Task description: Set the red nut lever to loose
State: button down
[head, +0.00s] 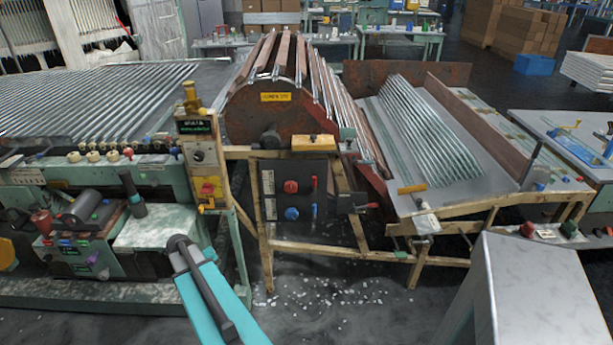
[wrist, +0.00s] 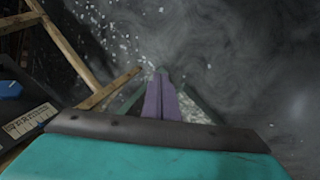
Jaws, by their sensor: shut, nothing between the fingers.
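In the head view a dark panel (head: 275,172) hangs on the wooden frame. On it is a red nut (head: 291,187), with a slim upright red bar (head: 314,186) to its right. I cannot tell which of these red parts is the lever, nor its setting. My gripper (wrist: 161,72) shows in the wrist view with its purple fingers together and empty, pointing over the floor. The panel's lower part is at the left edge there, apart from the fingers; the red parts are out of that view. In the head view my fingers cannot be made out.
A blue nut (head: 291,213) sits below the red one, with a blue bar (head: 315,211) beside it. A red-tipped handle (head: 367,206) sticks out right of the panel. Wooden legs (head: 265,255) stand below. The floor (head: 330,300) is open, with scattered glass bits.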

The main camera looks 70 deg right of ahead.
aim_at(314, 183)
jog(key=s+d+r+m+h+p, duration=0.1)
jog(key=s+d+r, duration=0.3)
jog(key=d+r, duration=0.6)
jog(key=s+d+r+m+h+p, duration=0.1)
jog(key=s+d+r+m+p, duration=0.1)
jog(key=s+d+r, duration=0.3)
jog(key=s+d+r+m+g+h+p, duration=0.1)
jog(key=s+d+r, duration=0.4)
jog(key=d+r, duration=0.9)
jog(key=d+m, duration=0.1)
jog(key=d, duration=0.2)
jog(key=shift+d+r+m+h+p, duration=0.25)
jog(key=shift+r+m+h+p, duration=0.05)
jog(key=shift+r+m+h, duration=0.1)
jog(key=shift+s+f, duration=0.1)
jog(key=shift+f, duration=0.1)
jog(key=shift+s+d+f+p, duration=0.9)
jog(key=shift+d+f, duration=0.4)
jog(key=shift+s+d+f+p, duration=0.85)
jog(key=shift+d+f+p, duration=0.1)
jog(key=shift+d+f, duration=0.35)
jog(key=shift+s+d+f+p, duration=0.9)
jog(key=shift+d+f, duration=0.4)
jog(key=shift+w, duration=0.1)
